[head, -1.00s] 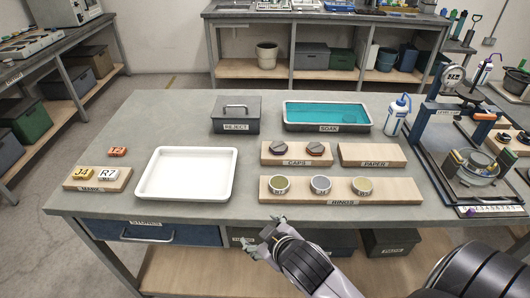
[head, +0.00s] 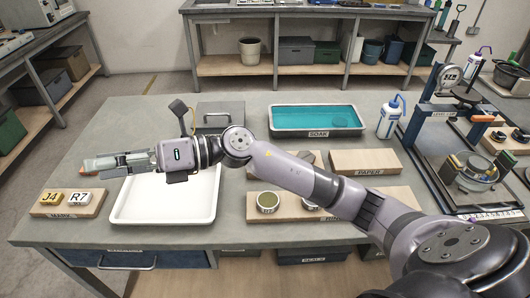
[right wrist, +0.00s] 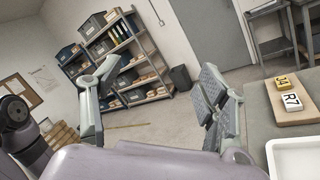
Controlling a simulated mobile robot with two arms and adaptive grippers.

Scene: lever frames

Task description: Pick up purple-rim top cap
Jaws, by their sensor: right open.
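My right arm reaches across the bench from the right, and its gripper (head: 108,163) is open and empty above the far left of the table, past the white tray (head: 135,205). In the right wrist view the two fingers stand wide apart with only the room between them. My forearm covers most of the caps block (head: 233,174). One dark cap (head: 308,157) shows partly behind the arm; its rim colour cannot be told. Two more dark caps (head: 498,136) sit on a wooden block at the right. No purple rim is clear. My left gripper is not in view.
Tiles J4 and R7 (head: 79,198) lie on a wooden block left of the tray; they also show in the wrist view (right wrist: 291,101). The soak basin (head: 318,118), wash bottle (head: 389,118) and reject box (head: 215,113) stand behind. The lever press (head: 447,78) stands right.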

